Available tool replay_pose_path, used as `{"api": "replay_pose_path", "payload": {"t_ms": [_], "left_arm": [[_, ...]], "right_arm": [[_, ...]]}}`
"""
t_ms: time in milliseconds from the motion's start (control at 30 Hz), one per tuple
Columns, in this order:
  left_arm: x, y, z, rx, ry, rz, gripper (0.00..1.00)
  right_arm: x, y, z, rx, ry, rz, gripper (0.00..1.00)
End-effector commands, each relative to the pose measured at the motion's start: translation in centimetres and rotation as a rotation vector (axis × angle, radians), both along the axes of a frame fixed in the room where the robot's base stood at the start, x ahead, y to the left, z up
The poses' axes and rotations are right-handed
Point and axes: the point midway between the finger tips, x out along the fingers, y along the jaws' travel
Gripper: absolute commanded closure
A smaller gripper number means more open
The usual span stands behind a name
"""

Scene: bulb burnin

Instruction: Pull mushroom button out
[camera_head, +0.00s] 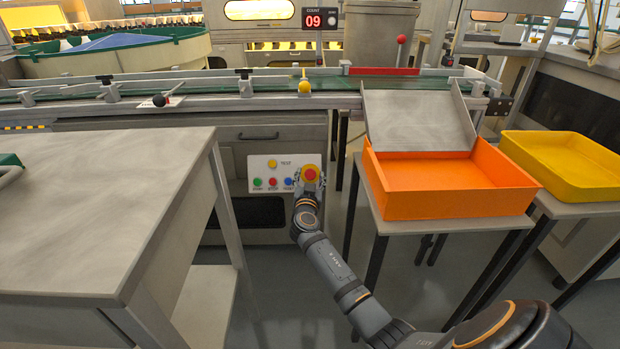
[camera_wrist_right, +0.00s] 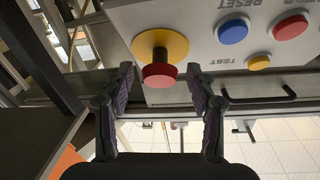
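The mushroom button (camera_head: 310,173) is a red cap on a yellow round base at the right end of a white control panel (camera_head: 258,168). In the right wrist view the red cap (camera_wrist_right: 160,75) stands out from its yellow disc (camera_wrist_right: 172,42) on a dark stem. My right gripper (camera_head: 309,188) is in front of the button and partly covers the panel's right end. In the wrist view its two fingers (camera_wrist_right: 160,82) are open, one on each side of the red cap in the picture, with gaps visible on both sides. My left gripper is not in view.
The panel also has a yellow test button (camera_head: 271,163) and smaller green, red and blue buttons. A grey table (camera_head: 100,210) stands at left. An orange bin (camera_head: 440,185) on a stand is at right, with a yellow tray (camera_head: 565,165) beyond. A conveyor runs above the panel.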

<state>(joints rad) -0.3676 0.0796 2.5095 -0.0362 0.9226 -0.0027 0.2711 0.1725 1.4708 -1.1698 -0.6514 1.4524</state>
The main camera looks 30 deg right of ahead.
Motion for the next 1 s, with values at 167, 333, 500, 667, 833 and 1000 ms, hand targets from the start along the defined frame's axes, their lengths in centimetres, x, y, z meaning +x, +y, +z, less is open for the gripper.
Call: {"api": "replay_pose_path", "payload": {"t_ms": [167,333,500,667,833,1000], "left_arm": [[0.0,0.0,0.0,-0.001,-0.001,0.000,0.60],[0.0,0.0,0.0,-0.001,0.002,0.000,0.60],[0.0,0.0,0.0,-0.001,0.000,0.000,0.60],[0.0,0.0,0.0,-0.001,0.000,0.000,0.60],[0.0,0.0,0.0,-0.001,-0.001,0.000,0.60],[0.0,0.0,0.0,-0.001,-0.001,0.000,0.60]], "right_arm": [[0.0,0.0,0.0,-0.001,-0.001,0.000,0.40],[-0.5,0.4,0.0,0.000,0.000,0.001,0.40],[-3.3,2.5,-0.2,0.002,0.002,0.001,0.40],[-6.5,4.9,-0.2,0.005,0.001,0.000,0.40],[-8.7,6.7,-0.1,0.003,0.001,0.001,0.40],[-9.6,7.2,0.0,0.000,0.000,0.000,0.40]]}}
